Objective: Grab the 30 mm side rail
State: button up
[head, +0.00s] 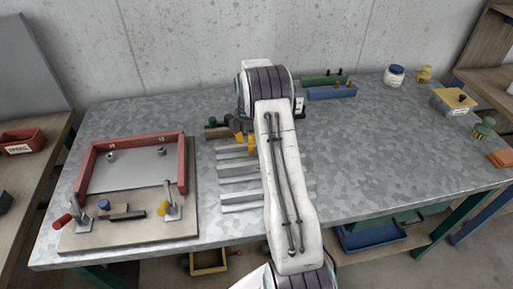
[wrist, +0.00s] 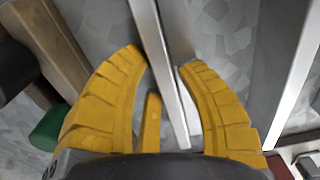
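Several pale metal rails (head: 238,186) lie in a row on the metal table, partly hidden by my arm; I cannot tell by sight which is the 30 mm side rail. My gripper (head: 250,146) is low over the far end of the row. In the wrist view its yellow fingers (wrist: 165,63) are apart, with a narrow rail (wrist: 162,68) running between the fingertips. The left fingertip is close to that rail; contact is unclear. Another wider rail (wrist: 292,70) lies to the right of the fingers.
A red frame (head: 133,143) with clamps sits on a wooden board at the left. A brown block (head: 217,132) stands beside the gripper, also in the wrist view (wrist: 50,45). Blue (head: 331,93) and green blocks are at the back. The table's right middle is clear.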

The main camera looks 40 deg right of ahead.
jog(key=shift+o, duration=0.3)
grip_shut()
jog(key=shift+r, duration=0.1)
